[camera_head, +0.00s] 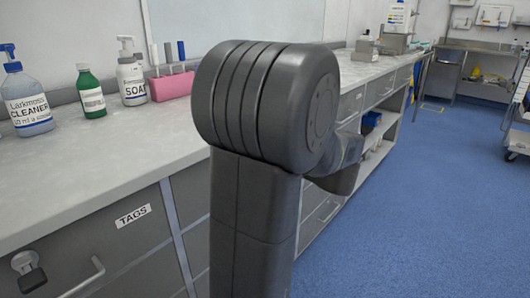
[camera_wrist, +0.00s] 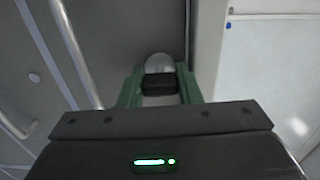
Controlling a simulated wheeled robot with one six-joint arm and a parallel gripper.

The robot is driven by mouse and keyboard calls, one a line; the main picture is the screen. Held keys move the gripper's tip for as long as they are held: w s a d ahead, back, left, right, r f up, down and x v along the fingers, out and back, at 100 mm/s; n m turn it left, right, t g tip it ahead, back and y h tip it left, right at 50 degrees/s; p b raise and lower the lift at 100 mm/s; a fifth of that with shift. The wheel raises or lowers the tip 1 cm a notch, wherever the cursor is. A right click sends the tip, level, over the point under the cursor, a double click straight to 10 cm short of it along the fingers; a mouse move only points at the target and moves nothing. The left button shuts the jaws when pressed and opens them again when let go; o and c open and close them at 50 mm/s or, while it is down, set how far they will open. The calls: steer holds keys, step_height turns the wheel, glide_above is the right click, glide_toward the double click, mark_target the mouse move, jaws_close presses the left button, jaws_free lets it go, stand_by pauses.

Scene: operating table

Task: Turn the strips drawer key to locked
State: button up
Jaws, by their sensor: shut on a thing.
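In the wrist view my gripper (camera_wrist: 160,96) has its two green fingers closed on the black grip of a key (camera_wrist: 160,84). The key sits in front of a round silver lock plate (camera_wrist: 158,64) on a grey drawer front (camera_wrist: 115,35). The drawer's label is not in view, and the key's turn angle is hard to tell. In the head view my dark arm hides the gripper and this lock.
A metal bar handle (camera_wrist: 78,50) is left of the key. In the head view a TAGS drawer (camera_head: 130,232) has its own key (camera_head: 32,278). Cleaner (camera_head: 27,98), a green bottle (camera_head: 90,95) and soap (camera_head: 131,78) stand on the counter (camera_head: 95,165). The blue floor (camera_head: 430,200) is clear at right.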

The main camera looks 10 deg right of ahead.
stand_by(0.3)
steer(key=o, duration=1)
